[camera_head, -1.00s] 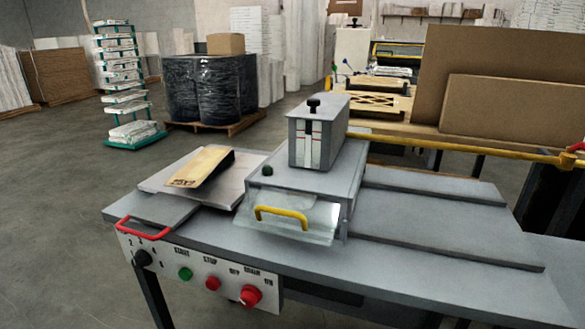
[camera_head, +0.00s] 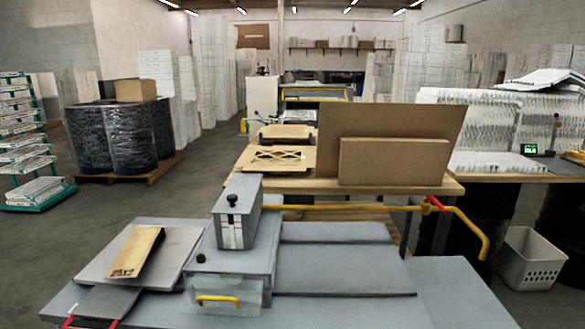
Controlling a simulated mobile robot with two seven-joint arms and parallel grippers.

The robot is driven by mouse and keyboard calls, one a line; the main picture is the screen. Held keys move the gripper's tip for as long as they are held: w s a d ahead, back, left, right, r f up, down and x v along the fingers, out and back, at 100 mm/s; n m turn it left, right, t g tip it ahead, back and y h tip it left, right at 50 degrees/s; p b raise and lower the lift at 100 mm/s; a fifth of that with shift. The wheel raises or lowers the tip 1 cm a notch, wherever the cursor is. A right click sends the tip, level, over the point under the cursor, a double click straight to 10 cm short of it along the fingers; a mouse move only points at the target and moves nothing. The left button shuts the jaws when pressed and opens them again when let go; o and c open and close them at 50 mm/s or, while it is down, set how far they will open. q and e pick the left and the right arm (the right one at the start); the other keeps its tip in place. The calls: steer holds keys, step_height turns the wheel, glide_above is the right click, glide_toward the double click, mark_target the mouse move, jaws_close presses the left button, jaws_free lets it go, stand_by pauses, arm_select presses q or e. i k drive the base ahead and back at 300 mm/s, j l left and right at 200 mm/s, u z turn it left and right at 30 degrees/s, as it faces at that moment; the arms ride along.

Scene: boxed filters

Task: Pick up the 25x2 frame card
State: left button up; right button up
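A tan card (camera_head: 136,252) with dark printing at its near end lies on a grey plate at the left of the grey machine table. The printing looks like "25x2" but is too small to read for certain. A dark edge or wedge shows along the card's right side, and I cannot tell if the card lies flat. Neither of my grippers shows in the head view.
A grey machine head with a yellow handle (camera_head: 218,300) stands right of the card. A yellow bar (camera_head: 340,207) crosses behind it. Brown boards (camera_head: 394,162) stand on the wooden table behind. A grey basket (camera_head: 530,258) is on the floor at right.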

mark_target(129, 262)
steer(key=u, duration=1.35)
